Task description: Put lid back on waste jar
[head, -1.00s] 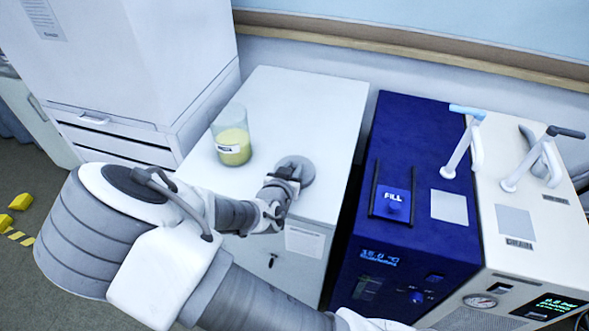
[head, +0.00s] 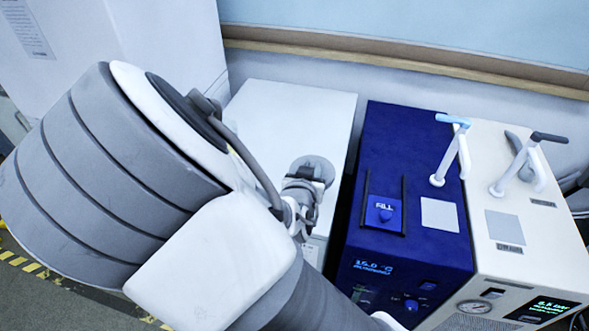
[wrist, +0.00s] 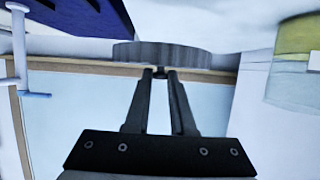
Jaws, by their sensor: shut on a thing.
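The lid (head: 316,164) is a grey round disc. My gripper (head: 305,180) is shut on its edge, over the right part of the white cabinet top (head: 290,105). In the wrist view the lid (wrist: 162,55) shows edge-on between the tips of my two dark fingers (wrist: 160,73). The waste jar (wrist: 292,75) is partly seen at the right edge of the wrist view, as clear glass with yellow-green contents and a white label. It is apart from the lid. In the head view my arm hides the jar.
A dark blue unit (head: 412,150) with a FILL cap stands right of the cabinet, and a cream unit (head: 500,210) beyond it. Both carry upright handles. A tall white enclosure (head: 170,40) stands at the left. The back of the cabinet top is clear.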

